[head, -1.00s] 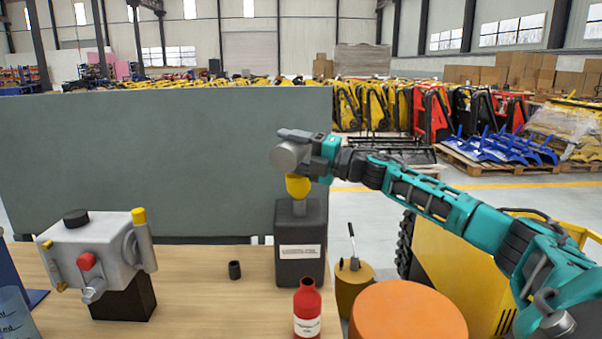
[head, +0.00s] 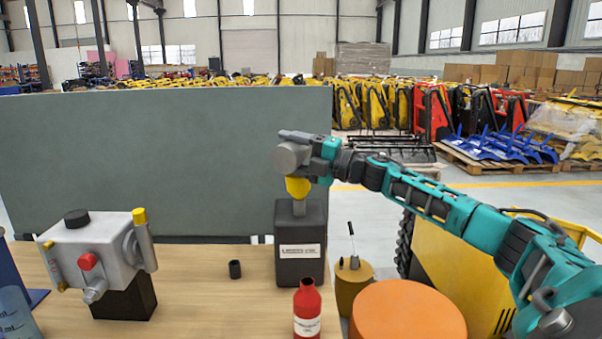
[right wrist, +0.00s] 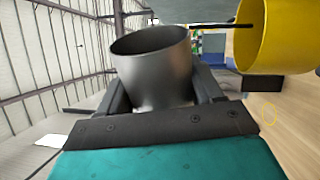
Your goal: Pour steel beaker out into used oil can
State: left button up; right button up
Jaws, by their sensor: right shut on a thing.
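My right gripper (right wrist: 165,110) is shut on the steel beaker (right wrist: 150,62), which shows large in the right wrist view. In the head view the grey beaker (head: 289,158) lies tipped over on its side, above the yellow funnel (head: 298,187). The funnel stands in the neck of the used oil can (head: 300,258), a dark box-shaped can with a white label. In the right wrist view a thin dark stream (right wrist: 215,25) runs from the beaker's rim to the yellow funnel (right wrist: 275,38). How much is left inside the beaker cannot be told. My left gripper is out of view.
A red bottle (head: 307,312) stands in front of the can. An orange round top (head: 408,312) and a brass oiler (head: 353,283) are right.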

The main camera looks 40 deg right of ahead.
jog(key=shift+d+f+m+p, duration=0.1)
jog(key=shift+d+m+p, duration=0.05)
jog(key=shift+m+p, duration=0.35)
dwell(0.8)
